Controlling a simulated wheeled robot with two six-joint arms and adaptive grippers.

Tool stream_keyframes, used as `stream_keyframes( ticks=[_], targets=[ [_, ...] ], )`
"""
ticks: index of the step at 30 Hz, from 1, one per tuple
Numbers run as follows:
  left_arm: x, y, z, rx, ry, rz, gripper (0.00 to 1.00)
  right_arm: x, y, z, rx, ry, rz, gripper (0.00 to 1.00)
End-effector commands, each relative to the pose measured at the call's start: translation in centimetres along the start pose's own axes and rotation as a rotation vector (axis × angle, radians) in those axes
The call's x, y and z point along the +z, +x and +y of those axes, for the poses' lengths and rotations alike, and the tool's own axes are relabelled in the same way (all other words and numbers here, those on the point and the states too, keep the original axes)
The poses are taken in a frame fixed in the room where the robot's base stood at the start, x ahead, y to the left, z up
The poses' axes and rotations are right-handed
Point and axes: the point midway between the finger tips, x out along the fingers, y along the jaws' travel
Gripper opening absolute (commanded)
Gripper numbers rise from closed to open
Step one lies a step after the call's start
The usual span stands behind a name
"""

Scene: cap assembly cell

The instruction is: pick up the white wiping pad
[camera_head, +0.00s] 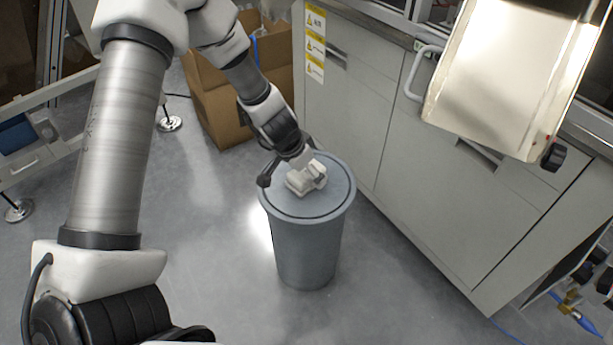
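The white wiping pad (306,178) looks like a small, blocky, crumpled white piece. It lies on the flat top of a grey round bin (308,250) in the middle of the view. My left gripper (289,164) reaches down from above, just behind and to the left of the pad. Its dark fingers are spread apart, one of them over the left rim of the bin. The gripper is very close to the pad; whether it touches it I cannot tell. My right gripper is not in view.
A grey cabinet (400,150) with handles and yellow warning labels stands close to the right of the bin. An open cardboard box (222,105) is behind it. A pale panel (510,75) hangs in at upper right. The floor left of the bin is clear.

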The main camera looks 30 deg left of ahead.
Motion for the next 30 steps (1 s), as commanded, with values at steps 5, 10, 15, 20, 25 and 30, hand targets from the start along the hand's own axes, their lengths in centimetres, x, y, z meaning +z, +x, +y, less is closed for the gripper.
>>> stream_keyframes(
  ticks=[5, 10, 15, 20, 25, 30],
  targets=[
    [0.0, 0.0, 0.0, 0.0, 0.0, 0.0, 0.88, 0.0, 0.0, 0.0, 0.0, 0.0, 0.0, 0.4],
    [0.0, 0.0, 0.0, 0.0, 0.0, 0.0, 0.27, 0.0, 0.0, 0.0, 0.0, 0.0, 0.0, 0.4],
    [0.0, 0.0, 0.0, 0.0, 0.0, 0.0, 0.27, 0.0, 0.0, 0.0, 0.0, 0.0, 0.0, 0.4],
    [0.0, -0.1, 0.0, 0.0, 0.0, 0.0, 0.27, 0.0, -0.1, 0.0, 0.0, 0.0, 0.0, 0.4],
    [-0.7, -1.8, 0.0, 0.0, -0.001, 0.0, 0.27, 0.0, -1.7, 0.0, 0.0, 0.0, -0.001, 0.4],
    [-2.2, -5.4, 0.0, 0.0, -0.001, 0.0, 0.27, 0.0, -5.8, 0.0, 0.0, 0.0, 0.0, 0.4]
  ],
)
